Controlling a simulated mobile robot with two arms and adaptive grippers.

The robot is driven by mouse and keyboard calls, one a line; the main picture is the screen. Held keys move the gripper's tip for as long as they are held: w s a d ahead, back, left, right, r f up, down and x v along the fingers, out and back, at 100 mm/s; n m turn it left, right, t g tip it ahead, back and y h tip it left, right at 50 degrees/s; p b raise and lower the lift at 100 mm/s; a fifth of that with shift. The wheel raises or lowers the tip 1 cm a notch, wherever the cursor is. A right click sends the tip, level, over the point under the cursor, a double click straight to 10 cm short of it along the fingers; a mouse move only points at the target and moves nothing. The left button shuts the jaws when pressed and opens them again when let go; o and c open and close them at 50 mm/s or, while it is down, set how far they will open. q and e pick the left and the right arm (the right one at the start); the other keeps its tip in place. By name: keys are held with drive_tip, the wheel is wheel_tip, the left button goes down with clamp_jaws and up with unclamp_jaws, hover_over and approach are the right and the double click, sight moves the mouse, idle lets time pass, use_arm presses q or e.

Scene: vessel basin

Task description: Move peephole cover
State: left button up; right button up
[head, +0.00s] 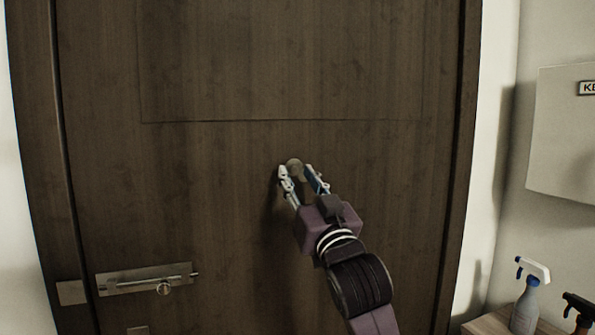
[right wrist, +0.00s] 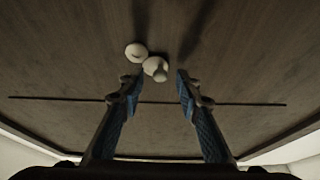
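A dark wooden door (head: 210,190) fills most of the head view. A small round pale peephole piece (head: 294,166) sits on it near the middle, between my right fingertips. In the right wrist view two round pale pieces lie side by side on the door: a flatter disc (right wrist: 136,52) at the left and a knob-like piece (right wrist: 155,68) closer to the fingers. I cannot tell which is the cover. My right gripper (head: 296,170) is open, with the knob-like piece just ahead of the gap between its blue-padded fingers (right wrist: 160,76). My left gripper is not in view.
A metal door latch (head: 148,279) is at the lower left of the door. To the right stand a spray bottle (head: 527,297) and a darker one (head: 579,312) by a wooden surface (head: 489,325). A white box (head: 562,135) hangs on the right wall.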

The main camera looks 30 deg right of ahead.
drive_tip(key=shift+w, duration=0.3)
clamp_jaws()
